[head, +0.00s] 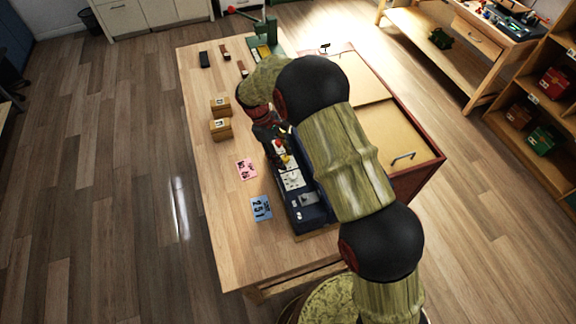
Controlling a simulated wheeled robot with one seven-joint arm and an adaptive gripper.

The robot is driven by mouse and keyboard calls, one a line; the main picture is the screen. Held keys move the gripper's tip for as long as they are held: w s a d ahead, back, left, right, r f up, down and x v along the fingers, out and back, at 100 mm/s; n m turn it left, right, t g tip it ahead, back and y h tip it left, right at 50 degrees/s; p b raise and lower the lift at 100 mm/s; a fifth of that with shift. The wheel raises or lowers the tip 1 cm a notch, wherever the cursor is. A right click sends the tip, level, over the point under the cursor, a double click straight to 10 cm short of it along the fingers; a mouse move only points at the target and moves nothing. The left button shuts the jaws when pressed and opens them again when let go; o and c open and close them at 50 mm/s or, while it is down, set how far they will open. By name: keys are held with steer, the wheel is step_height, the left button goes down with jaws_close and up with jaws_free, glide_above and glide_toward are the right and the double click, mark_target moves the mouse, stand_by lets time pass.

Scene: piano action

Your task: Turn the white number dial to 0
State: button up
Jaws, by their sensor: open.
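A dark blue control box (300,217) lies along the table, partly hidden by my arm. A white plate with what looks like the white number dial (292,180) is on its top face. The dial's number is too small to read. My gripper (277,160) is over the far part of the box, beyond the dial as seen here, close to small red and yellow parts. It is open, and I see nothing held in it. Whether its fingers touch the box cannot be told.
The wooden table (225,255) also bears a pink card (246,169), a blue card (261,208) reading 251, two small wooden boxes (221,129) and dark blocks (204,59). A red-sided case (420,172) stands right of my arm. The table's left front is clear.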

steer(key=shift+v, duration=1.65)
steer(key=s+d+r+m+t+y+b, duration=0.1)
steer(key=s+d+r+m+t+b, duration=0.1)
steer(key=s, duration=0.8)
steer(key=s+d+r+m+t+y+b, duration=0.1)
steer(key=s+d+r+m+t+b, duration=0.2)
steer(key=s+d+m+b, duration=0.3)
steer(key=s+d+r+m+t+y+b, duration=0.2)
steer(key=s+d+r+b, duration=0.3)
steer(key=s+d+b, duration=0.4)
steer(key=s+m+t+b, duration=0.1)
steer(key=s, duration=0.4)
steer(key=shift+m+b, duration=0.4)
steer(key=shift+s+r, duration=0.1)
